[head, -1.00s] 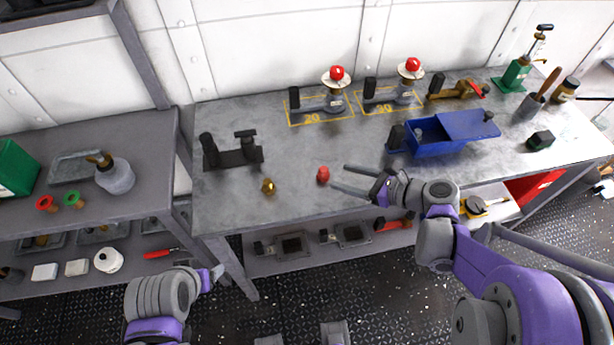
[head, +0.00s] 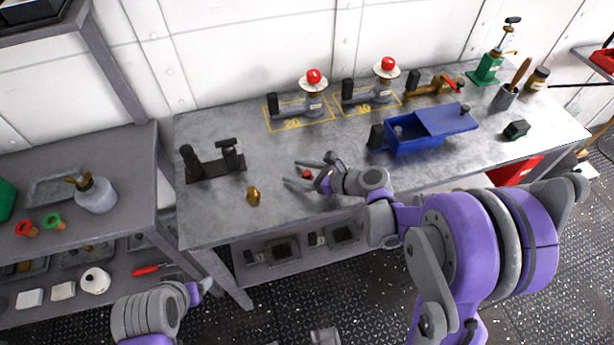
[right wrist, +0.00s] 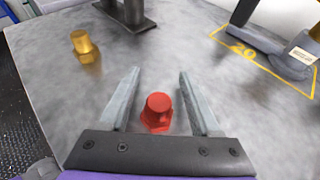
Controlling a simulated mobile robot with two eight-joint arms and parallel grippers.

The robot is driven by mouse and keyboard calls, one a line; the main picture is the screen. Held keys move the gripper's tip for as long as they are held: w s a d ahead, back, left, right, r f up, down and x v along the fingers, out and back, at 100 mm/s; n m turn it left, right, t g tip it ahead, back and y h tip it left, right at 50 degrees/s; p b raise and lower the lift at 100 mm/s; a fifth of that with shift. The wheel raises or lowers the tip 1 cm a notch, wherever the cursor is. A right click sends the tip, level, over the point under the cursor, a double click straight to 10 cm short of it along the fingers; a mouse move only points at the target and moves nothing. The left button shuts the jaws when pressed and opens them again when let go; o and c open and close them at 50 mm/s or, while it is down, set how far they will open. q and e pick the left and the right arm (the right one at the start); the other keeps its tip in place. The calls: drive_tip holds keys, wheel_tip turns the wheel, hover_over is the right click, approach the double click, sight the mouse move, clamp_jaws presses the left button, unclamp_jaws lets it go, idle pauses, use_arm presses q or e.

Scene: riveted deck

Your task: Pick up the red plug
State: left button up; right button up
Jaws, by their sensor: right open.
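The red plug (head: 307,174) stands on the grey bench top near its front edge. It also shows in the right wrist view (right wrist: 157,111), upright between the two fingers. My right gripper (head: 297,173) is open and low over the bench, with its fingers on either side of the plug.
A brass plug (head: 253,196) stands left of the red one. A black fixture (head: 215,168) is behind it. A blue box (head: 415,145) stands to the right. Two red-knobbed devices (head: 314,98) (head: 386,86) stand at the back on yellow-marked spots. Bench between is clear.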

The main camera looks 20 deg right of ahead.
clamp_jaws()
idle(0.3)
drive_tip(key=shift+r, duration=0.1)
